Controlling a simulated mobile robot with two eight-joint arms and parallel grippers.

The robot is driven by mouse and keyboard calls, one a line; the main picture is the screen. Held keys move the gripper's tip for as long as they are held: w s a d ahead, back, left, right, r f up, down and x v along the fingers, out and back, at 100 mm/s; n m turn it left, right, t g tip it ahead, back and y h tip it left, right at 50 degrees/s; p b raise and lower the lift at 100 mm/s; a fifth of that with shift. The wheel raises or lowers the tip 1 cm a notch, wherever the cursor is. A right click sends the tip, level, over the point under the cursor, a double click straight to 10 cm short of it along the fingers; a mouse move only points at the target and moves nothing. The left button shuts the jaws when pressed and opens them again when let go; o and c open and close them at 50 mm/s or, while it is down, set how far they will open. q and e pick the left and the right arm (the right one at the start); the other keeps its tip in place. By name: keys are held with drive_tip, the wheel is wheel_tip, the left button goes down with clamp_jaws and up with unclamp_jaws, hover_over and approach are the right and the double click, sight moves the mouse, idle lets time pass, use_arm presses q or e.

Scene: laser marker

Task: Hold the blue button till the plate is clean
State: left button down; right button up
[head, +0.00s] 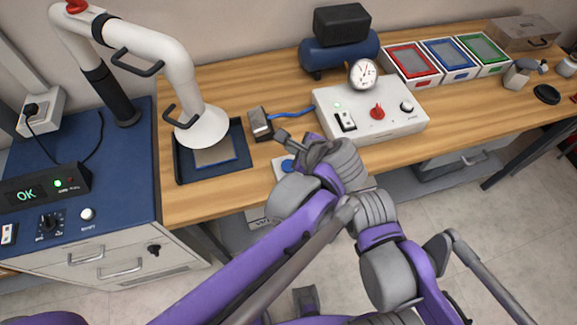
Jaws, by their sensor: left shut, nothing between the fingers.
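The blue button (287,165) sits on a small white box at the front edge of the wooden bench, partly hidden by my left arm. The plate (214,156), grey-brown with a blue border, lies in a dark tray (184,170) to its left, partly covered by the white extraction hood; I cannot tell how clean it is. My left gripper (284,136) is shut and empty, showing just above and beyond the button in the picture. I cannot tell whether it touches anything. My right gripper is not in view.
A dark block-shaped head (260,123) on a blue cable joins a white control box (372,112) with a red knob and gauge. The white extraction arm (150,45) stands at left, near a display reading OK (28,194). Red, blue and green trays (450,72) stand at the back right.

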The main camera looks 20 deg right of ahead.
sight(287, 160)
use_arm(q)
drive_tip(key=shift+f+b, duration=1.5)
drive_tip(key=shift+f, duration=1.05)
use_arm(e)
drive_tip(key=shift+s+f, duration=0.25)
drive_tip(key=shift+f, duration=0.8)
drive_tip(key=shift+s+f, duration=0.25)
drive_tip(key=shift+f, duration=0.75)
use_arm(q)
drive_tip(key=shift+f, duration=0.45)
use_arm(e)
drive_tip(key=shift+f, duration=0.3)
use_arm(q)
drive_tip(key=shift+f+b, duration=0.5)
drive_tip(key=shift+b, duration=0.1)
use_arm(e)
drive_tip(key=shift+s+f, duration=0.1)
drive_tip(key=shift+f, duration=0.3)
use_arm(q)
drive_tip(key=shift+r, duration=0.1)
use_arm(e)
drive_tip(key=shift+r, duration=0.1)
use_arm(q)
drive_tip(key=shift+r+p, duration=0.7)
drive_tip(key=shift+r, duration=0.15)
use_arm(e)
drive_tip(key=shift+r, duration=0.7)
